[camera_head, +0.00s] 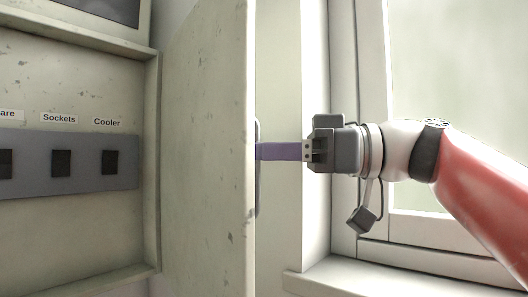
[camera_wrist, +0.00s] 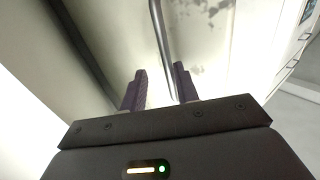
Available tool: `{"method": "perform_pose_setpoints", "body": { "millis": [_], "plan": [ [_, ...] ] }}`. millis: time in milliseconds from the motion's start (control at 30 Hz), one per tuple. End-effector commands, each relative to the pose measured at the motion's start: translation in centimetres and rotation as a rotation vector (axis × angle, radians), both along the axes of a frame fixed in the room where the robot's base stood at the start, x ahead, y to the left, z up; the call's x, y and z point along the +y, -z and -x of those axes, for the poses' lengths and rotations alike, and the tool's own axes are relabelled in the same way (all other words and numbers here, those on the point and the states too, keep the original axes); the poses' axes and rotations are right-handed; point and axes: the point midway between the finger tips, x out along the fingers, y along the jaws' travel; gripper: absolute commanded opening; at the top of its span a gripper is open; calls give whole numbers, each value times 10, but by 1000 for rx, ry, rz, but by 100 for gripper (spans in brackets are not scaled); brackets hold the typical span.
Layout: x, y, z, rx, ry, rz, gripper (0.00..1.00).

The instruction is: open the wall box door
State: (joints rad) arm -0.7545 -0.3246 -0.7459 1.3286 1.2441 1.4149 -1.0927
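The wall box door (camera_head: 205,150) is a pale, stained panel. It stands swung open, seen at a steep angle, with the box interior showing to its left. Its grey bar handle (camera_head: 257,200) is on the door's right-hand face, mostly edge-on. My gripper (camera_head: 264,151) reaches in from the right, with its purple fingers at the handle's mid-height. In the wrist view the two fingers (camera_wrist: 160,70) are apart, and the handle (camera_wrist: 158,30) runs down between them, closer to the right finger. Contact with the handle cannot be told.
The wall box (camera_head: 70,235) holds a grey switch panel (camera_head: 85,180) with dark switches labelled "Sockets" and "Cooler". A window frame (camera_head: 345,60) and sill (camera_head: 320,280) stand behind my arm on the right, close to the gripper.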

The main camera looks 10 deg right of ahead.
Motion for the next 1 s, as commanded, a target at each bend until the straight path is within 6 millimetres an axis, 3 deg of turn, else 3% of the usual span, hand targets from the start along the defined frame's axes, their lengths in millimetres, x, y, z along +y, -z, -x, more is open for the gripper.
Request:
{"method": "perform_pose_setpoints", "body": {
  "millis": [267,700,1000],
  "plan": [
    [-7,-1,1,0,2,-1,30],
    [-70,-1,18,-1,1,-2,30],
    [-76,0,20,0,0,0,30]
  ]
}}
